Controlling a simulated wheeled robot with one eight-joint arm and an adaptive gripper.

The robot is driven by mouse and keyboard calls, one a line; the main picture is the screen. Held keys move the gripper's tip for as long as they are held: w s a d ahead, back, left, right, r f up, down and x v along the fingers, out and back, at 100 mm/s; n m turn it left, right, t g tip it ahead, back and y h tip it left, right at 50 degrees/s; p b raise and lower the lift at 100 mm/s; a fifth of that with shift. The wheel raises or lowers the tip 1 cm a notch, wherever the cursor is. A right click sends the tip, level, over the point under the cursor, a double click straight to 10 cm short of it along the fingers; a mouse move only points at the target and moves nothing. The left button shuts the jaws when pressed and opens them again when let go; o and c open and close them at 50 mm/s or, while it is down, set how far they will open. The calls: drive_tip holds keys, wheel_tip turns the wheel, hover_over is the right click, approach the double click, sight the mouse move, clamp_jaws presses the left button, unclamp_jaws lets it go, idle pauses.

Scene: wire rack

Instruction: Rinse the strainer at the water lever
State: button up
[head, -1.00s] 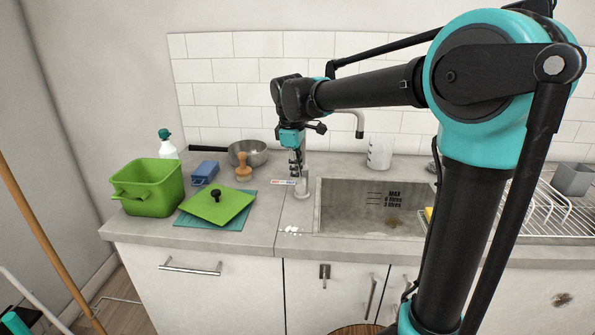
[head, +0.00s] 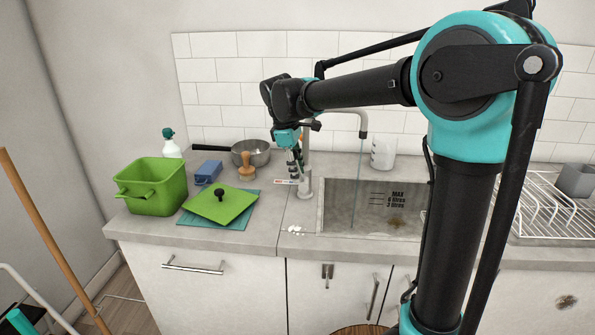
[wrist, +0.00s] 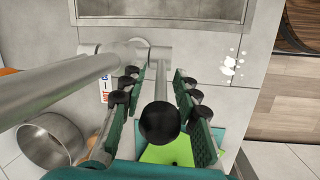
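My gripper (head: 292,168) points down beside the tap (head: 305,170), left of the sink. In the wrist view its two fingers (wrist: 158,110) stand apart on either side of the water lever's black knob (wrist: 160,122), with a visible gap at each side. The lever's metal rod (wrist: 160,75) runs from the tap to the knob. A thin stream of water (head: 356,185) falls from the spout into the sink (head: 335,210). I cannot clearly make out a strainer. A steel pan (head: 250,153) with a black handle stands at the back, with no holes visible.
A green tub (head: 150,190), a blue block (head: 208,170), a wooden-handled brush (head: 246,168) and a green lid (head: 235,204) are on the left counter. A white jug (head: 383,153) stands behind the sink. A wire rack (head: 545,208) is at the right, partly behind my arm.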

drive_tip(key=v, duration=1.1)
drive_tip(key=shift+a+r, duration=0.1)
drive_tip(key=shift+r, duration=0.3)
